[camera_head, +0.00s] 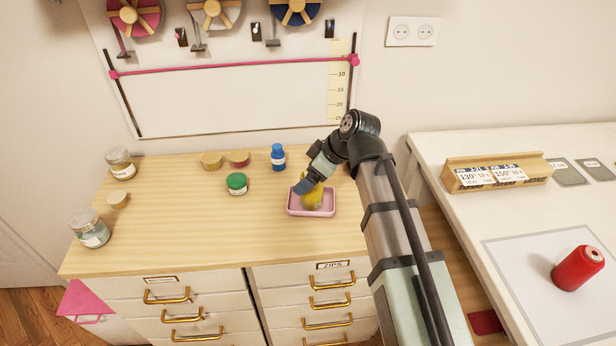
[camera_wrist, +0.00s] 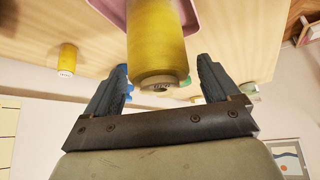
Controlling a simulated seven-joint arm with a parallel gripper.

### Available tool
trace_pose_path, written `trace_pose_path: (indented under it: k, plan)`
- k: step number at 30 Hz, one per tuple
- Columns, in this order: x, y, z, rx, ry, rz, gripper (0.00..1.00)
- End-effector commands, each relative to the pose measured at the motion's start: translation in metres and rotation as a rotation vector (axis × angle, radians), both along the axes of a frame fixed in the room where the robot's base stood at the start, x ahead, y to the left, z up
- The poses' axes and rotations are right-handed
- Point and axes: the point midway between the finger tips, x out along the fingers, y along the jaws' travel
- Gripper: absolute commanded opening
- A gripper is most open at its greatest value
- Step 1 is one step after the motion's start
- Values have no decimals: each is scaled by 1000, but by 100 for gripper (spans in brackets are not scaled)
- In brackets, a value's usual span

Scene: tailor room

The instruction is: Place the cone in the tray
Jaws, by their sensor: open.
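The yellow cone (camera_head: 314,197) stands in the pink tray (camera_head: 331,213) on the wooden cabinet top in the head view, partly covered by my gripper (camera_head: 304,186). In the wrist view the yellow cone (camera_wrist: 157,40) shows large at the top centre, its labelled end toward me. The tray's pink edge (camera_wrist: 189,14) shows behind it. My gripper (camera_wrist: 163,72) is open, with one finger on each side of the cone's end and a visible gap on both sides. Whether the cone is fully upright is hard to tell.
A blue bottle (camera_head: 278,158), a green-topped jar (camera_head: 237,184) and two small spools stand left of the tray. Glass jars (camera_head: 90,230) are at the far left. The cabinet's front middle is clear.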

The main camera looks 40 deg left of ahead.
Motion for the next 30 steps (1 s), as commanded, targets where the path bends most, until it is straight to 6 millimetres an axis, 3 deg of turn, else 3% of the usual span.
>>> trace_pose_path:
  k: [18,30]
  plan:
    - [14,-49,80,1,-1,-1,89]
    - [15,-58,93,0,0,0,89]
